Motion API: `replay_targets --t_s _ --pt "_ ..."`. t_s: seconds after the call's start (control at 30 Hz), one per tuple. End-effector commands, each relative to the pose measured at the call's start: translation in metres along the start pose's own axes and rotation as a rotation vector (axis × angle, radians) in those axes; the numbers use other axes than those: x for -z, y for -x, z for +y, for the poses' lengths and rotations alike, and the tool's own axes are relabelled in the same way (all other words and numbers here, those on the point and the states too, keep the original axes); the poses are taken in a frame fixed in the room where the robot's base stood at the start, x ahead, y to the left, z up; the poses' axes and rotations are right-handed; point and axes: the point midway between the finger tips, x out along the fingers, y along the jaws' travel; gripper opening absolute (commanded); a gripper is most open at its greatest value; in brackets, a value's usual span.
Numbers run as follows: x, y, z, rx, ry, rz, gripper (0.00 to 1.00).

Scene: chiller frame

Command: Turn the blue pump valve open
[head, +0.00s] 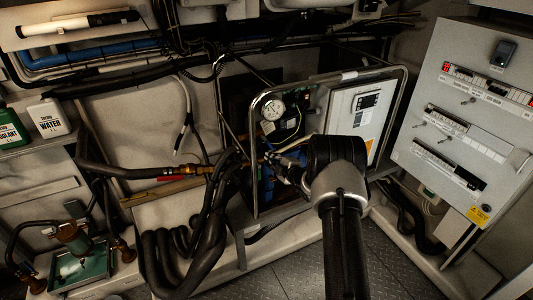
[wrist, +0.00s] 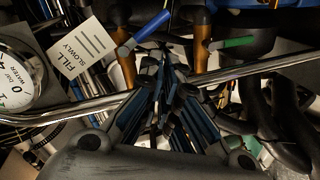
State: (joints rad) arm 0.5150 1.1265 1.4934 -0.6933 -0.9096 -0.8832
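The blue pump valve handle (wrist: 150,29) shows in the wrist view as a slanted blue lever on a copper-coloured pipe, above and left of centre. My gripper (wrist: 164,58) points up toward it with its fingers drawn together at the tips. The fingertips are just below and right of the lever, and I see nothing held between them. Whether they touch the lever cannot be told. In the head view my gripper (head: 277,160) reaches into the chiller frame (head: 254,150), and the blue handle cannot be made out there.
A green lever (wrist: 236,42) sits on a second copper pipe to the right. A "FILL SLOWLY" tag (wrist: 80,48) and a gauge (wrist: 14,80) are at left; the gauge also shows in the head view (head: 272,107). Black hoses (head: 205,215) crowd the frame's left.

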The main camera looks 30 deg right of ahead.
Motion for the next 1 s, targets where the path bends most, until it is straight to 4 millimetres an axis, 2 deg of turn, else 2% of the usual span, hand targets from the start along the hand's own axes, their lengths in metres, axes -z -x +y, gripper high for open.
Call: replay_targets --t_s 0.03,0.2,0.4,0.53,0.67,1.0 --pt "0.000 0.000 -0.009 -0.030 0.104 0.009 0.00" --pt "-0.004 0.005 -0.026 -0.150 0.483 -0.009 0.00" --pt "-0.008 0.013 -0.038 -0.238 0.782 -0.072 0.00" --pt "-0.010 0.015 -0.039 -0.257 0.858 -0.095 0.00" --pt "-0.009 0.005 -0.037 -0.261 0.871 -0.097 0.00" --pt "-0.008 -0.054 -0.023 -0.261 0.870 -0.095 0.00"
